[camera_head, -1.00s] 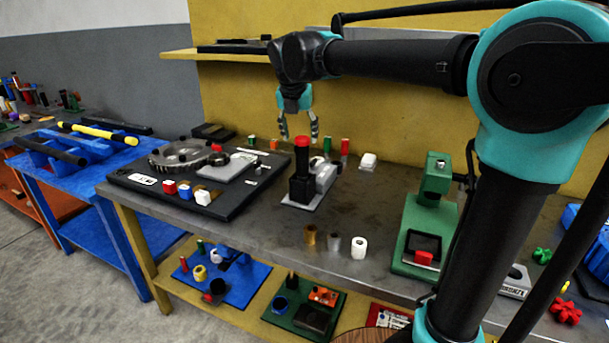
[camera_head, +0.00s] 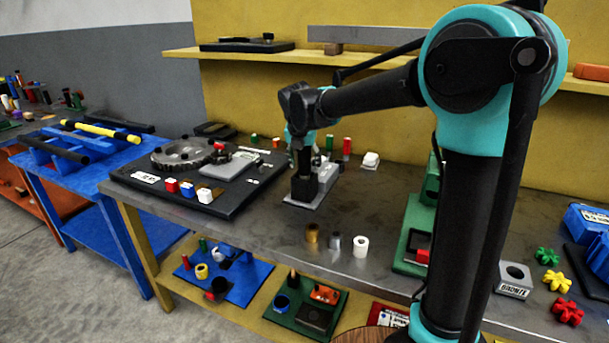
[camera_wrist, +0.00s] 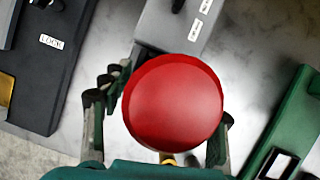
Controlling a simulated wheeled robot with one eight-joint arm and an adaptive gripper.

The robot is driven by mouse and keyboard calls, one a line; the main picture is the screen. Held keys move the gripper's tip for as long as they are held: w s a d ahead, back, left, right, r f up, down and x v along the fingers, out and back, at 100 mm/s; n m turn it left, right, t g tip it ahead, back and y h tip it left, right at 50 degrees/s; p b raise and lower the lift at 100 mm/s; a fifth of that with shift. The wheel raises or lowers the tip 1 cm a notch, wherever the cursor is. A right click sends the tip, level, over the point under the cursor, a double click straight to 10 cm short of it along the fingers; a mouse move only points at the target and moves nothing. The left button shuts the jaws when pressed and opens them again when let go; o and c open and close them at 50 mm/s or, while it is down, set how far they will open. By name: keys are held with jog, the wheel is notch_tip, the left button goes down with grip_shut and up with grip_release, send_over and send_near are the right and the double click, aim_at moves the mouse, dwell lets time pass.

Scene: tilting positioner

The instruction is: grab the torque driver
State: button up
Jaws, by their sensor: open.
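What looks like the torque driver, a dark upright tool with a round red top, stands on a small grey base (camera_head: 297,205). In the head view only its dark lower body (camera_head: 303,188) shows, with my gripper (camera_head: 303,150) right above and hiding the top. In the wrist view the red top (camera_wrist: 172,100) is large and near, between the spread fingers of my gripper (camera_wrist: 162,108). The fingers are open, one on each side of the top. I cannot tell whether either finger touches it.
A black board (camera_head: 225,205) with a gear and coloured blocks lies to the left. A green fixture (camera_head: 415,225) stands to the right. Small cylinders (camera_head: 336,242) stand near the front edge. Bare grey bench (camera_head: 375,205) lies between.

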jog(key=shift+f, duration=0.1)
jog(key=shift+c, duration=0.3)
grip_shut()
dwell(0.4)
